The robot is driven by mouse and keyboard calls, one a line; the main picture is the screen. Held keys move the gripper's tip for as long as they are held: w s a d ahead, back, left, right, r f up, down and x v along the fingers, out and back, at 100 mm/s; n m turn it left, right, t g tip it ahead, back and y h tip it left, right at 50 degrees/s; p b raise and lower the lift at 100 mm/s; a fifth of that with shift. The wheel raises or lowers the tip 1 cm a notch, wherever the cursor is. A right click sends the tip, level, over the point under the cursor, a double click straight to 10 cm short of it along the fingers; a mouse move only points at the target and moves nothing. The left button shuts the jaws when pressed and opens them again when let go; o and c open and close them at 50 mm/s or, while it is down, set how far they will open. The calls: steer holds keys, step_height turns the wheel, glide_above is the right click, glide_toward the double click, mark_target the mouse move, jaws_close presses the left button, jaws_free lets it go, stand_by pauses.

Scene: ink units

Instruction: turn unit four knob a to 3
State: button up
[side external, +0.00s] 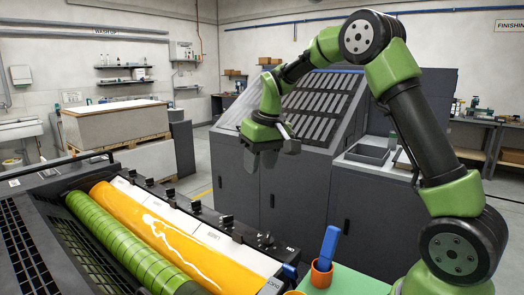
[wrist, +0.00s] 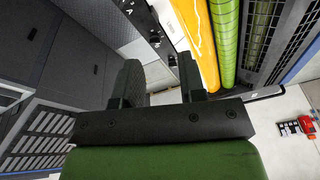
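A row of small black knobs runs along the dark rail of the press, beside the orange ink roller (side external: 165,235). One knob (side external: 227,221) stands toward the near end and another (side external: 170,193) further back. White label plates (side external: 210,233) lie between the knobs and the roller, too small to read, so I cannot tell which knob is unit four knob a or where it points. My gripper (side external: 262,158) hangs above and beyond the rail, clear of the knobs. In the wrist view its two dark fingers (wrist: 158,70) are apart with nothing between them. Knobs (wrist: 172,60) show near the right finger.
A green roller (side external: 115,240) lies left of the orange one. Grey cabinets with a slotted slanted panel (side external: 318,105) stand behind my gripper. An orange cup (side external: 321,275) with a blue-handled tool (side external: 329,245) sits on a green surface at front right.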

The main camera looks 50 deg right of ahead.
steer(key=shift+t, duration=0.3)
steer(key=shift+s+a+r, duration=0.65)
steer(key=shift+a+r, duration=0.05)
steer(key=shift+r, duration=0.2)
steer(key=shift+s+a+r, duration=0.65)
steer(key=shift+a+r, duration=0.05)
steer(key=shift+r, duration=0.2)
steer(key=w+a+f+t+y, duration=0.2)
steer(key=w+t, duration=0.2)
steer(key=w, duration=0.4)
steer(key=m+g+h, duration=0.5)
steer(key=m+h, duration=0.1)
steer(key=m, duration=0.4)
glide_toward(267, 236)
steer(key=x, duration=0.9)
steer(key=shift+c, duration=0.4)
jaws_close()
